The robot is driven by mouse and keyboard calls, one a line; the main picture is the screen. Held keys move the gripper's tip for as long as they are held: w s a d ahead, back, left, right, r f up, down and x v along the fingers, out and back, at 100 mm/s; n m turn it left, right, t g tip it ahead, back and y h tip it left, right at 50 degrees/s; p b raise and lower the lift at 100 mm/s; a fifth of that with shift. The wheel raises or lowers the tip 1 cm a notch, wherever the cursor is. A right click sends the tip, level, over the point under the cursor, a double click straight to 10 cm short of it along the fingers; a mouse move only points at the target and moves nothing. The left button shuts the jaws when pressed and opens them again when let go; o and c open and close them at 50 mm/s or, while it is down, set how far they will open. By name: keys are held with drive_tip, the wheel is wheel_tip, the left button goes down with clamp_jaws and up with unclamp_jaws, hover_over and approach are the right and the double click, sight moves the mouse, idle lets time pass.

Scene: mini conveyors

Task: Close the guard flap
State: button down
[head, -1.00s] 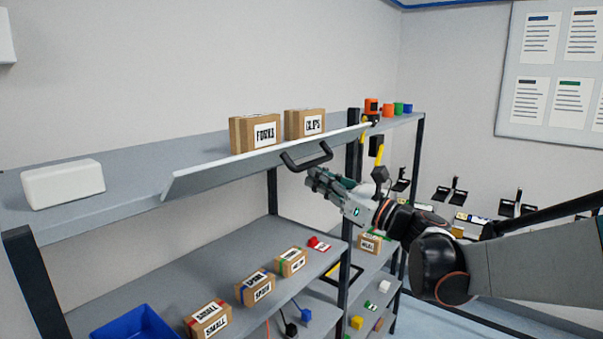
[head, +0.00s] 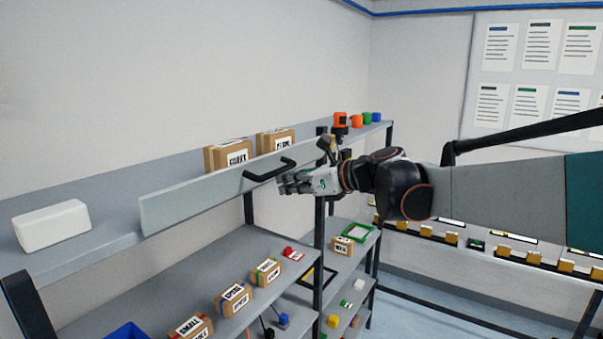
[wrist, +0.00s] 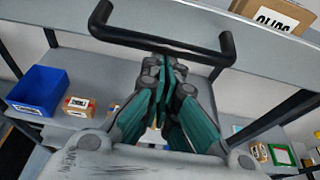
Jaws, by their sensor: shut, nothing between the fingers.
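The guard flap (head: 195,201) is a long grey panel along the front of the top shelf. It stands steeply, with its upper edge in front of the lower parts of two cardboard boxes. In the wrist view the handle (wrist: 165,45) spans above the closed fingertips (wrist: 163,66). I cannot tell whether the fingertips touch the handle or flap.
The FORKS box (head: 227,157) and CLIPS box (head: 275,142) stand behind the flap. A white block (head: 52,225) is on the shelf at left. An orange device (head: 340,124) and colored cups are at right. The lower shelf holds labeled boxes and a blue bin (head: 127,332).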

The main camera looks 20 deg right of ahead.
drive_tip(key=shift+a+r, duration=0.2)
drive_tip(key=shift+r, duration=0.5)
drive_tip(key=shift+w+r, duration=0.1)
drive_tip(key=shift+r, duration=0.05)
